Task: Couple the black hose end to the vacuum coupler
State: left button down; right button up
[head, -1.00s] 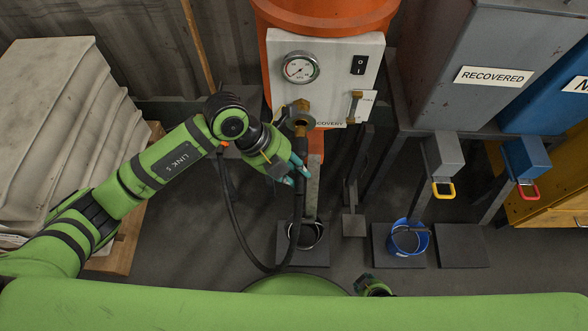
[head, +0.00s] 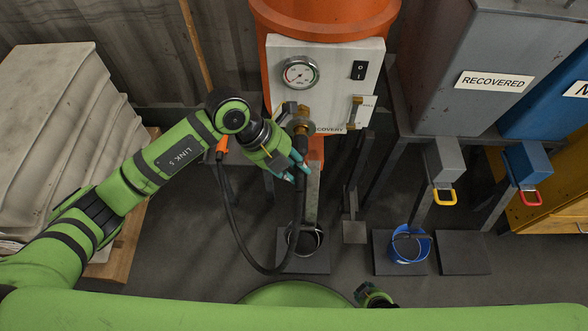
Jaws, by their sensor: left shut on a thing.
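The black hose (head: 299,205) hangs in a loop from my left gripper (head: 294,168), which is shut on it close below its upper end. The hose end points up at the vacuum coupler (head: 300,124), a brass fitting on the front of the white panel (head: 325,65). The hose end overlaps the lower part of the coupler in the head view. I cannot tell whether they touch or are joined. A green and black part at the bottom edge, perhaps my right gripper (head: 373,295), shows only in part, and its fingers cannot be made out.
The panel with a gauge (head: 299,72) and switch (head: 359,70) sits on an orange vessel (head: 325,20). A small bucket (head: 305,241) and a blue bucket (head: 409,245) stand below on dark plates. Grey and blue hoppers stand right; pale stacked sacks (head: 70,110) are left.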

pick_arm(q)
jog(key=shift+w+b, duration=0.3)
jog(key=shift+w, duration=0.5)
jog(key=shift+w+r, duration=0.1)
jog(key=shift+w, duration=0.2)
jog(key=shift+w+a+r, duration=0.1)
jog(key=shift+w+r, duration=0.1)
jog(key=shift+w, duration=0.1)
dwell(1.4)
jog(key=shift+w, duration=0.15)
dwell(1.0)
jog(key=c, duration=1.3)
grip_release()
jog(key=o, duration=0.4)
jog(key=shift+f, duration=0.25)
